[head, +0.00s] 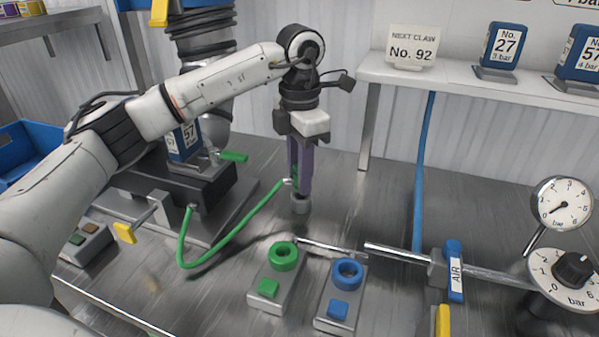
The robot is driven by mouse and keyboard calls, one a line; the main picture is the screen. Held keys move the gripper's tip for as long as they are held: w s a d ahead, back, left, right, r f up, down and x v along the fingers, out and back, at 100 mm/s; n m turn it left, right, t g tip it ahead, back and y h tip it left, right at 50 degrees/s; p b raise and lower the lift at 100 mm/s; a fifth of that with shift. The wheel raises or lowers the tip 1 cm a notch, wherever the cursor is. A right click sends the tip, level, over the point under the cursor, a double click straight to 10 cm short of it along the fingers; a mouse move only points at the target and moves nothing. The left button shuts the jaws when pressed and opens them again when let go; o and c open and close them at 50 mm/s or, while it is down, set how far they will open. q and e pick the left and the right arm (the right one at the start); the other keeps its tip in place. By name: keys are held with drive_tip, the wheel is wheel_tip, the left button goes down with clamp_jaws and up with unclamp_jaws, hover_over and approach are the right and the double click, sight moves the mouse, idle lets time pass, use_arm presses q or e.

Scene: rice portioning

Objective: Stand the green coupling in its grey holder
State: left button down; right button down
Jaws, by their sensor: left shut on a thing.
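My left gripper (301,193) points straight down in the middle of the head view, its purple fingers shut on the green coupling (300,205). The fingers hide most of the coupling; its grey metal end shows below them and a little green shows at their left edge. The green hose (222,251) runs from it down to the left in a loop. The grey holder (267,293) with a green ring (283,256) and green square lies in front of the gripper, lower in the picture. The coupling is apart from the ring. My right gripper is not in view.
A second grey holder with a blue ring (347,273) stands just right of the green one. A metal bar with a blue AIR valve (453,270) and gauges (562,204) are at the right. A dark machine base (190,196) stands at the left.

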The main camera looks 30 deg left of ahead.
use_arm(q)
drive_tip(key=shift+f, duration=0.35)
drive_tip(key=shift+f, duration=0.2)
drive_tip(key=shift+f, duration=0.35)
idle(0.7)
drive_tip(key=c, duration=0.9)
unclamp_jaws()
